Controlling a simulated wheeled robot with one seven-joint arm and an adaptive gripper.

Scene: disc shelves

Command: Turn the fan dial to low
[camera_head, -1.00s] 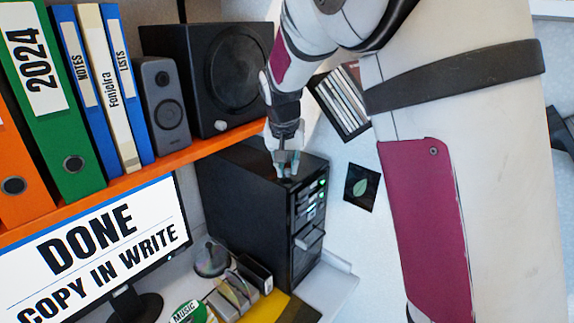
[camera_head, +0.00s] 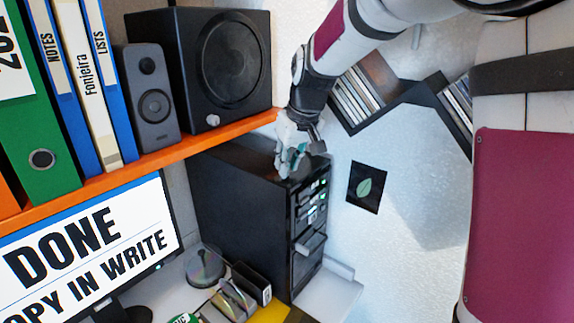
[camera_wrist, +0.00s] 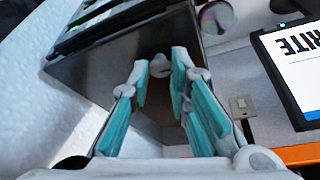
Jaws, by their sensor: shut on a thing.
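The black computer tower (camera_head: 235,205) stands on the desk below the orange shelf. In the head view my gripper (camera_head: 289,170) is at the tower's top front edge and hides the dial. I cannot read any dial marks or its setting.
The orange shelf (camera_head: 150,160) runs close to the left of my gripper, bearing a large speaker (camera_head: 170,65), a small speaker (camera_head: 152,100) and binders (camera_head: 98,80). A monitor (camera_head: 90,245) and disc holders (camera_head: 232,300) stand at lower left. Wall racks (camera_head: 352,97) are behind my arm.

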